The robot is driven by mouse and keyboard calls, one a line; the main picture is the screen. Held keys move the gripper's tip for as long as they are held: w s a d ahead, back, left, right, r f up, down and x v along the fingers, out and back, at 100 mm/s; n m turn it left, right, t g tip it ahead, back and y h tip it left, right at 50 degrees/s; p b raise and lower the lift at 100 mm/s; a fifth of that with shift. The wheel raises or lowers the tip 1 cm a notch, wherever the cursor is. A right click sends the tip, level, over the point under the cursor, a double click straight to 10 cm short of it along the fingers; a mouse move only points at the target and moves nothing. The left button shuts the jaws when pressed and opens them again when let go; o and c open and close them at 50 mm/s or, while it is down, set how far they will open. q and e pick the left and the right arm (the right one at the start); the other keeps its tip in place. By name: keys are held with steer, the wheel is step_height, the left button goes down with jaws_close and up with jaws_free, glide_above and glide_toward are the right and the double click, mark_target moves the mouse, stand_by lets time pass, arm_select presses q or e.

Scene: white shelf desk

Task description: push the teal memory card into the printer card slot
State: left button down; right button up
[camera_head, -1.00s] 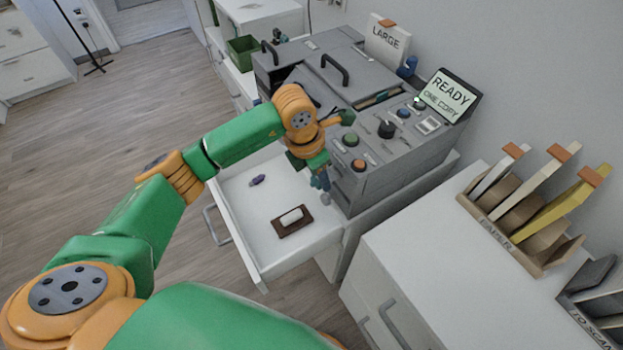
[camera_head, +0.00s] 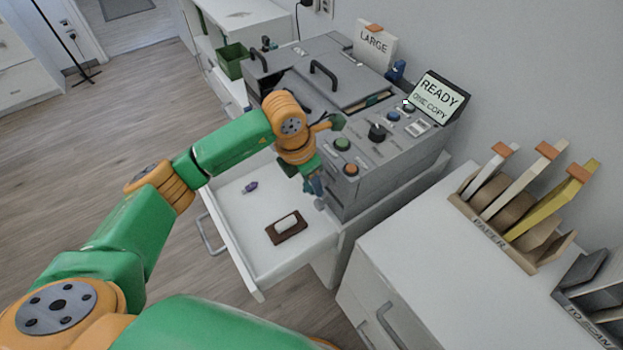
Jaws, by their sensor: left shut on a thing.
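The grey printer (camera_head: 395,150) stands on the white desk, with knobs and buttons on its sloped panel and a screen reading READY, ONE COPY. My left gripper (camera_head: 318,194) points down close to the printer's front face, above the open drawer. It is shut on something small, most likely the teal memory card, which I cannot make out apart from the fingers. The card slot is not clearly visible; my gripper and wrist cover part of the printer's front. I cannot tell whether the gripper touches the printer. My right gripper is not in view.
The open white drawer (camera_head: 262,262) holds a brown tray (camera_head: 272,236) with a white piece on it and a small purple object (camera_head: 250,187). A paper rack (camera_head: 492,240) stands at the right. A green bin (camera_head: 232,62) sits behind.

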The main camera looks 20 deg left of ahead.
mark_target(324, 179)
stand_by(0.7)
arm_select(q)
steer(key=shift+w+d+b, duration=1)
steer(key=shift+w+b, duration=0.05)
steer(key=shift+w, duration=0.25)
steer(key=shift+c, duration=1.8)
jaws_free()
steer(key=b+v, duration=0.1)
steer(key=v, duration=0.6)
